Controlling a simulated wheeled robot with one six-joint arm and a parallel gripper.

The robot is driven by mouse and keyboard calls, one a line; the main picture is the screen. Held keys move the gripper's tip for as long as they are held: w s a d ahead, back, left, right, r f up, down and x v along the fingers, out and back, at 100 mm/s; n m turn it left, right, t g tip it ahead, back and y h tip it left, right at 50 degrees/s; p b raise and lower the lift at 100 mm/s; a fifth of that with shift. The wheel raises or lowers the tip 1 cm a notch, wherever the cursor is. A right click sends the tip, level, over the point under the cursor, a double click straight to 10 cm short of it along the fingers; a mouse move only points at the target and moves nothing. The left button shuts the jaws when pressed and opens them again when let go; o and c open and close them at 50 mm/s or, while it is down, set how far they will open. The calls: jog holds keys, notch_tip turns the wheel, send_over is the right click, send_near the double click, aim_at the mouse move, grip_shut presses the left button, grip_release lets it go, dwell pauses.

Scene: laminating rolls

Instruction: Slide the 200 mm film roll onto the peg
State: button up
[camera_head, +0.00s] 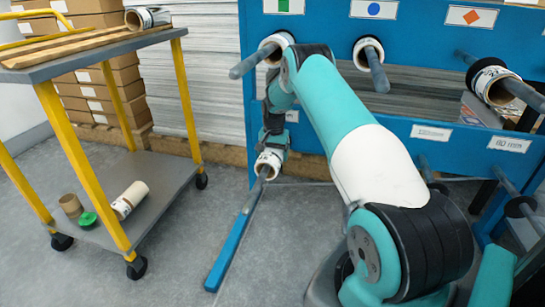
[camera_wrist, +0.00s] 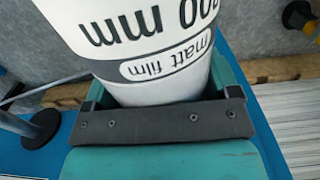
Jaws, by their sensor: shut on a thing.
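The film roll (camera_head: 268,163) is white with dark print and sits in my gripper (camera_head: 273,145) at the lower left of the blue rack. In the wrist view the film roll (camera_wrist: 145,35) fills the space between the jaws; its upside-down label reads "matt film" and part of a number ending in "00 mm". My gripper is shut on it. A grey peg end (camera_head: 264,173) shows at the roll's near face and seems to come out through its core. How far the roll is along the peg is hidden by the roll and my arm.
Upper rack pegs carry a left roll (camera_head: 277,44), a middle roll (camera_head: 369,51) and a right roll (camera_head: 492,82). A blue bar (camera_head: 232,246) lies along the floor below my gripper. A yellow-legged cart (camera_head: 150,188) stands left, with rolls on both shelves. Floor between them is clear.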

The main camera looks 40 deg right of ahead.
jog(key=shift+d, duration=0.15)
jog(key=o, duration=1)
jog(key=shift+o, duration=0.2)
